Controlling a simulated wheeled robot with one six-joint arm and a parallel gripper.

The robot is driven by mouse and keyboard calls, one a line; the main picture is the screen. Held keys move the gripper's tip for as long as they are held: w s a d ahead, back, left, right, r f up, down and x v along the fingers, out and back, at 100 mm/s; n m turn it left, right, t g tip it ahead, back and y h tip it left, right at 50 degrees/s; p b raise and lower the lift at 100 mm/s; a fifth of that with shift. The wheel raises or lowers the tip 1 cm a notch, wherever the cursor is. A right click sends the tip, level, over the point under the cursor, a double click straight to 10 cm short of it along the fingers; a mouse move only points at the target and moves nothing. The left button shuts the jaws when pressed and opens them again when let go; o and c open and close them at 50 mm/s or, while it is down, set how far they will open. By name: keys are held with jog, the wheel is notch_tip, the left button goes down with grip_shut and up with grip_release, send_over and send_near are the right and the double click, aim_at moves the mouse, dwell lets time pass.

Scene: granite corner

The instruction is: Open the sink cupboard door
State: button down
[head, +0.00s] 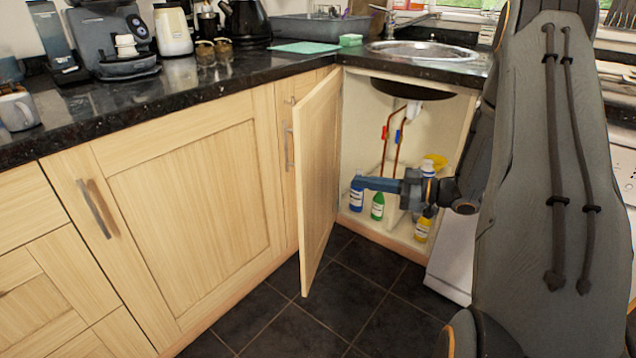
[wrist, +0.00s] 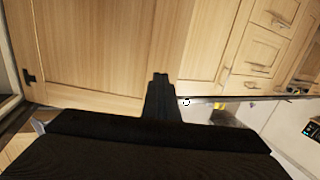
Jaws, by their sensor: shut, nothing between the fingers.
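The sink cupboard door (head: 320,170) stands wide open in the head view, swung out from the corner to the left of the opening. The cupboard interior (head: 358,130) is exposed under the sink. My gripper (head: 362,184) is shut and empty, in front of the opening, to the right of the door's inner face, with its tip pointing left. In the wrist view my gripper (wrist: 160,80) shows as a dark shape before pale wood panels. A large pale panel (wrist: 90,45) fills the upper left there. I cannot tell whether the fingertip touches the door.
Inside the cupboard are a blue-labelled bottle (head: 356,198), a green bottle (head: 378,206), a yellow bottle (head: 423,226) and copper pipes (head: 390,140). The granite worktop (head: 230,85) overhangs the closed cupboard (head: 190,190) at left. Dark floor tiles (head: 300,325) are clear.

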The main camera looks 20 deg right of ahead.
aim_at(306, 176)
jog(key=shift+y, duration=0.6)
jog(key=x, duration=0.4)
jog(key=s+b+x, duration=0.1)
jog(key=x, duration=0.3)
jog(key=a+b+x, duration=0.1)
jog(key=x, duration=0.3)
jog(key=shift+a+f, duration=0.2)
